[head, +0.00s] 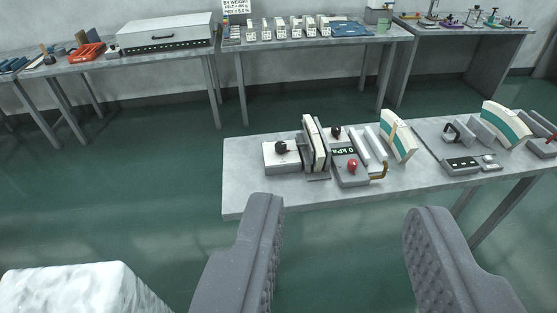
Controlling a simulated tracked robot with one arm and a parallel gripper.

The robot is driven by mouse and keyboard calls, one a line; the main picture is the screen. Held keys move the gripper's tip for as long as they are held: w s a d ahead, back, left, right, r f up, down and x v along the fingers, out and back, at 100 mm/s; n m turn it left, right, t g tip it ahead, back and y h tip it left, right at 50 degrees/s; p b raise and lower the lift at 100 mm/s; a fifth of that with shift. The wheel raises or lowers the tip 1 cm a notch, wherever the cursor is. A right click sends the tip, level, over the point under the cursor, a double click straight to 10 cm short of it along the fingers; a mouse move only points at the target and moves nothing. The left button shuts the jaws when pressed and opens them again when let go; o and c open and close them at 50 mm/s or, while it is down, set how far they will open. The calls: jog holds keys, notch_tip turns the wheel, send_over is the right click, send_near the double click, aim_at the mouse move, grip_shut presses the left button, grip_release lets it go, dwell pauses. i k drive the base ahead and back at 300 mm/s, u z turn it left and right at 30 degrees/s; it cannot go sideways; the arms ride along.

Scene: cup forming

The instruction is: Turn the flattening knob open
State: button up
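My gripper (346,206) is open and empty. Its two grey padded fingers are wide apart, in front of and below the near table's front edge. On that table (245,196) stands a press-like device with a black knob (282,147) on a pale box at its left. Another black knob (336,131) sits toward the back, and a red knob (352,166) is at the front, near a display (345,151) that seems to read 0 kPa. I cannot tell which of these is the flattening knob. The gripper touches none of them.
More devices with curved white-and-teal panels (397,136) stand to the right on the same table. A brownish bent handle (379,172) is beside the red knob. Back tables hold a grey case (165,33) and a red tray (87,52). Green floor (130,180) is open at left.

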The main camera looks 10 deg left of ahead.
aim_at(280, 147)
jog(key=u, duration=0.5)
jog(key=i, duration=2.1)
jog(key=z, duration=0.6)
